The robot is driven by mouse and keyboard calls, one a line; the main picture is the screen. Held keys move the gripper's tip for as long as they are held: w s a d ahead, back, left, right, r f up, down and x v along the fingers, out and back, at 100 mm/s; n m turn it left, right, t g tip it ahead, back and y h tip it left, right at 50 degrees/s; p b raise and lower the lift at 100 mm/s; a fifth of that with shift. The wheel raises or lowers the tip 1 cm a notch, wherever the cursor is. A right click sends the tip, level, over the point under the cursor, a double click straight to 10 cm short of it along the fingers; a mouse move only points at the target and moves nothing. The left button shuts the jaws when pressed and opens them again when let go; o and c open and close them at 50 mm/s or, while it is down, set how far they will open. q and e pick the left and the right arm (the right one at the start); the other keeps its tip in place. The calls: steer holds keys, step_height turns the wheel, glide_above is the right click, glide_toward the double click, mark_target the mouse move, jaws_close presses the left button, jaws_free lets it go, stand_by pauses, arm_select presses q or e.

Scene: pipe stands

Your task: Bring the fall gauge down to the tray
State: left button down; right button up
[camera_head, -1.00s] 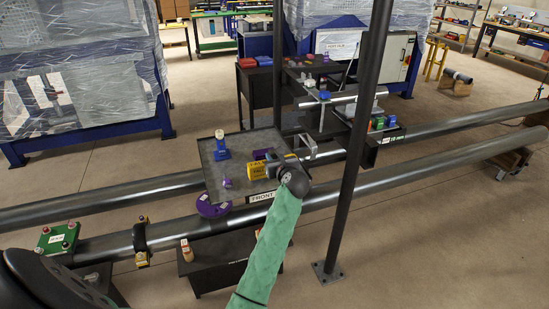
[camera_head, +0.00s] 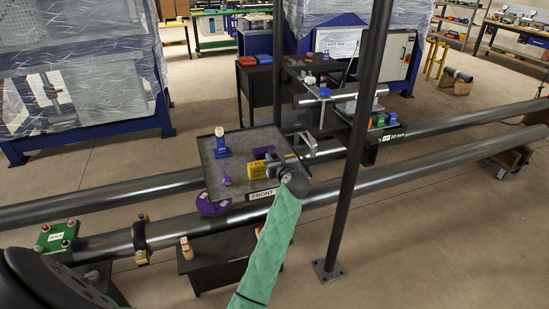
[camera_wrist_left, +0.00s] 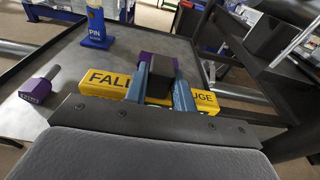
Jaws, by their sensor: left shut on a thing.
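The fall gauge (camera_head: 257,171) is a yellow block with black lettering. It is over the front right part of the dark grey tray (camera_head: 215,175). My left gripper (camera_head: 274,161) is shut on the gauge. In the left wrist view the gauge (camera_wrist_left: 104,84) shows on both sides of the blue-grey fingers of the left gripper (camera_wrist_left: 161,84). The gauge is level and low over the tray; whether it touches the tray floor I cannot tell. My right gripper is not in view.
A blue pin gauge (camera_head: 221,146) stands at the tray's back left, and a small purple piece (camera_head: 227,181) near its front left. Another purple block (camera_wrist_left: 146,57) is just behind the fall gauge. A dark upright post (camera_head: 352,155) stands right of my arm.

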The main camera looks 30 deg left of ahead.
arm_select(q)
steer(key=c, duration=1.1)
jaws_free()
steer(key=shift+d, duration=0.1)
steer(key=shift+p+v, duration=0.45)
steer(key=shift+v, duration=4)
steer(key=shift+f, duration=0.1)
